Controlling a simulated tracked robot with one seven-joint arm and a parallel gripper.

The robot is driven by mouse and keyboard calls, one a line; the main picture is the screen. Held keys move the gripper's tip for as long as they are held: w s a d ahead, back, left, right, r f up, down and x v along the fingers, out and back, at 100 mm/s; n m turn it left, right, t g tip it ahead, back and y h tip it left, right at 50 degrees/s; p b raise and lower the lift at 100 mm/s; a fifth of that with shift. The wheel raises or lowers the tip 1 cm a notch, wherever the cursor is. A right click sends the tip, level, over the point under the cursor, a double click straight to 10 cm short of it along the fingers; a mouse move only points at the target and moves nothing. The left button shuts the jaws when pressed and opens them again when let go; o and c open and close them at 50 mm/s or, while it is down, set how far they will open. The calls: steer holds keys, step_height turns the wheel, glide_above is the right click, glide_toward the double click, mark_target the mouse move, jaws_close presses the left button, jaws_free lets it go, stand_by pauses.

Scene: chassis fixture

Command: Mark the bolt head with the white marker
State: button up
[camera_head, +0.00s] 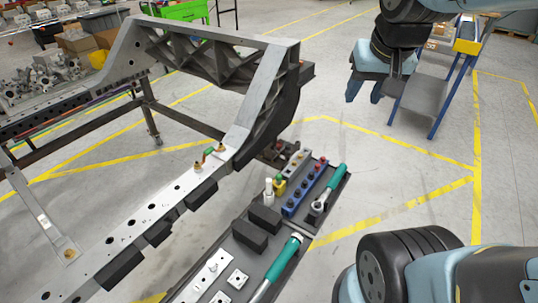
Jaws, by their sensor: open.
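A white upright cylinder, which looks like the white marker (268,187), stands in the dark tool tray beside a black block. Two brass-coloured bolts stand on the grey chassis beam: one bolt (221,148) near the foot of the raised arch and another bolt (198,168) just left of it. A small green-and-red piece lies between them. I cannot tell which bolt head is the task's, and no mark can be made out at this size. My gripper (364,97) hangs at upper right, open and empty, pointing down, well apart from marker and chassis.
The tool tray (330,206) holds a blue socket rack (304,190), a yellow-and-green item (280,185), green-handled wrenches (336,178) and black blocks (264,218). Floor between tray and ladder is clear.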

steer(key=w+a+f+m+g, duration=0.1)
steer(key=w+a+f+m, duration=0.15)
steer(key=w+f, duration=0.55)
steer(key=m+g, duration=0.4)
glide_above(269, 180)
step_height(269, 180, down, 30)
steer(key=shift+w+d+r, duration=0.1)
steer(key=shift+r, duration=0.15)
steer(key=shift+f, duration=5.2)
jaws_close()
steer(key=shift+r, duration=3.8)
